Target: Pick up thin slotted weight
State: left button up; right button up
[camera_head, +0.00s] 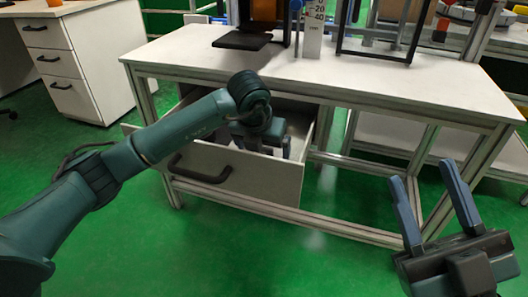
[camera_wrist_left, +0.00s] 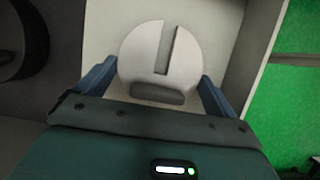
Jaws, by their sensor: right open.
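The slotted weight (camera_wrist_left: 145,60) is a pale grey disc with a slot running in from its edge. It shows in the left wrist view inside the open drawer (camera_head: 240,180); in the head view I cannot make it out. My left gripper (camera_head: 262,146) reaches down into the drawer. In the left wrist view its blue fingers (camera_wrist_left: 160,72) are on either side of the disc, close to its edges. I cannot tell whether they touch it. My right gripper (camera_head: 426,176) is open and empty, in front of the bench at the lower right.
The drawer hangs under a white workbench (camera_head: 400,95) with metal legs. Its front panel and side walls surround my left gripper. A drop-tower frame and a scale (camera_head: 313,28) stand on the bench. A white cabinet (camera_head: 85,70) is at the left. Green floor is clear in front.

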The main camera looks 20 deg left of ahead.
pick_arm(q)
jog(key=c, duration=1)
jog(key=shift+w+r, duration=0.1)
jog(key=shift+r, duration=0.1)
jog(key=shift+c, duration=0.7)
